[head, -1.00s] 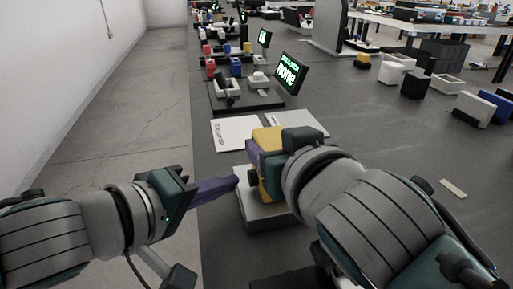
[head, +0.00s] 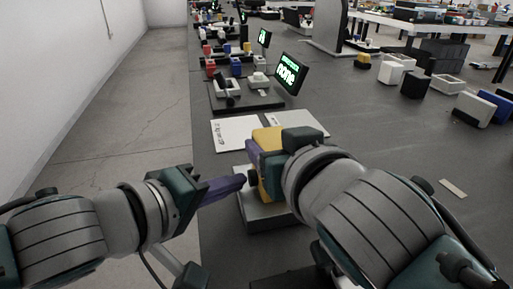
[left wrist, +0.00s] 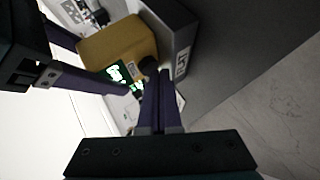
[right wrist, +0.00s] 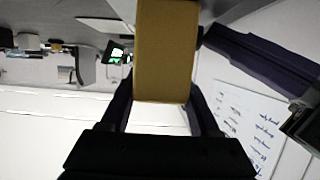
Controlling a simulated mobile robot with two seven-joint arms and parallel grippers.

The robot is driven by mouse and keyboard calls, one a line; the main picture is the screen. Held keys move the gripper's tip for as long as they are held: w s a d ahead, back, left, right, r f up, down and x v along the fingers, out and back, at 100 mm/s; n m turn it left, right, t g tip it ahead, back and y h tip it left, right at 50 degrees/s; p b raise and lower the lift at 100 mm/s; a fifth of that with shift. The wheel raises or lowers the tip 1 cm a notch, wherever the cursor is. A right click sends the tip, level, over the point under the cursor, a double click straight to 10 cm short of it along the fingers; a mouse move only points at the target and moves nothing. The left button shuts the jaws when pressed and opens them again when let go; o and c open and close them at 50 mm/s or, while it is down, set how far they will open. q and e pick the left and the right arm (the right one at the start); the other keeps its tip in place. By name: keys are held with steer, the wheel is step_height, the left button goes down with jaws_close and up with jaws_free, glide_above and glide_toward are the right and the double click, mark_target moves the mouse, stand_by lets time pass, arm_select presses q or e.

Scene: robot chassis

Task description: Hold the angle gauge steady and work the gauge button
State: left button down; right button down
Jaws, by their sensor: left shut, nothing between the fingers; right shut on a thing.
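The yellow angle gauge (head: 268,137) is held above a grey block (head: 268,220). My right gripper (head: 262,160) is shut on its body. In the right wrist view the gauge (right wrist: 166,50) sits between both fingers. In the left wrist view the gauge (left wrist: 120,43) shows a small green-lit display (left wrist: 115,72) and a dark round button (left wrist: 148,65). My left gripper (head: 243,179) is shut and empty, its purple fingertips close beside the gauge. In the left wrist view these fingertips (left wrist: 160,74) are at the button; I cannot tell whether they touch it.
Two white sheets (head: 237,133) lie on the dark table beyond the gauge. Farther back is a station with a lit green screen (head: 290,74). White, black and blue blocks stand at the right. The table right of my right arm is mostly clear, apart from a small tan strip (head: 453,188).

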arm_select(q)
steer(key=shift+w+d, duration=0.15)
steer(key=shift+d, duration=0.2)
stand_by(0.3)
stand_by(0.4)
steer(key=shift+s+a, duration=0.3)
steer(key=shift+a, duration=0.55)
steer(key=shift+s+a, duration=0.25)
steer(key=shift+a, duration=0.55)
steer(key=shift+s+a, duration=0.3)
steer(key=shift+a, duration=0.55)
steer(key=shift+s+a, duration=0.25)
steer(key=shift+a, duration=0.55)
arm_select(e)
steer(key=shift+c, duration=0.2)
jaws_free()
steer(key=shift+o, duration=0.2)
